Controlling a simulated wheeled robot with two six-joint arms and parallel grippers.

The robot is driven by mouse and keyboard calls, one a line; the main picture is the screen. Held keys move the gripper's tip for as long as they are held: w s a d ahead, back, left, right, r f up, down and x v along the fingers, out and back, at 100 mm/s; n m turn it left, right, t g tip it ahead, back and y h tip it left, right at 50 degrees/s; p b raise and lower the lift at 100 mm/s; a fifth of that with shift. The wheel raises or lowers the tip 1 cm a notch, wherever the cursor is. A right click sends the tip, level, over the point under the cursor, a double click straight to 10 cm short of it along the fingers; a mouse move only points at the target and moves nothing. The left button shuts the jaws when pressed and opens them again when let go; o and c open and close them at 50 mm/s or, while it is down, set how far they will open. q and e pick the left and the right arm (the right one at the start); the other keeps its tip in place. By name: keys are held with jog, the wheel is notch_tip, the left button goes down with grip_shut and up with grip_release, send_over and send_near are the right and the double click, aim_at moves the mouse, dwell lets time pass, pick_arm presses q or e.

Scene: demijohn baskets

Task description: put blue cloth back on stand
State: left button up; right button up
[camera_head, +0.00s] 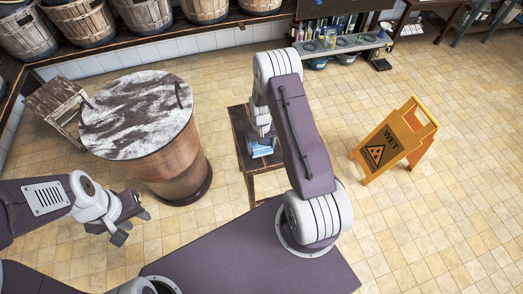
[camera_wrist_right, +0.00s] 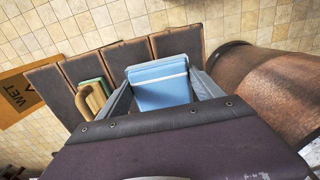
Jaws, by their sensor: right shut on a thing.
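The blue cloth (camera_head: 263,149) is a folded light-blue block held in my right gripper (camera_head: 264,134). In the right wrist view the cloth (camera_wrist_right: 161,84) sits between the two grey fingers, which press on its sides. The stand (camera_head: 240,128) is a small dark-topped wooden table, and the cloth is over its top. In the right wrist view the stand's slats (camera_wrist_right: 180,42) show behind the cloth; whether the cloth touches them I cannot tell. My left gripper (camera_head: 133,226) is open and empty, over the floor at the left, away from the stand.
A wooden-handled brush (camera_wrist_right: 95,98) and a green item (camera_wrist_right: 93,83) lie on the stand beside the cloth. A large barrel (camera_head: 165,155) with a marbled top stands left of the stand. A yellow wet-floor sign (camera_head: 390,145) stands to the right. Tiled floor is free between them.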

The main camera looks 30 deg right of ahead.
jog(key=shift+w+d+f, duration=0.15)
jog(key=shift+w+f, duration=0.05)
jog(key=shift+w, duration=0.15)
jog(key=shift+f, duration=2.1)
jog(key=o, duration=1.7)
jog(key=shift+c, duration=0.2)
notch_tip(320, 180, up, 12)
jog(key=shift+r, duration=0.15)
jog(key=shift+s+r, duration=0.1)
jog(key=shift+r, duration=0.1)
jog(key=s+a+r+n, duration=0.1)
jog(key=s+a+r, duration=0.4)
jog(key=s+r, duration=0.1)
jog(key=s+a+r+n+t, duration=0.1)
jog(key=s+a+r, duration=0.4)
jog(key=s, duration=0.4)
jog(key=shift+r+n, duration=0.3)
jog(key=shift+r, duration=0.4)
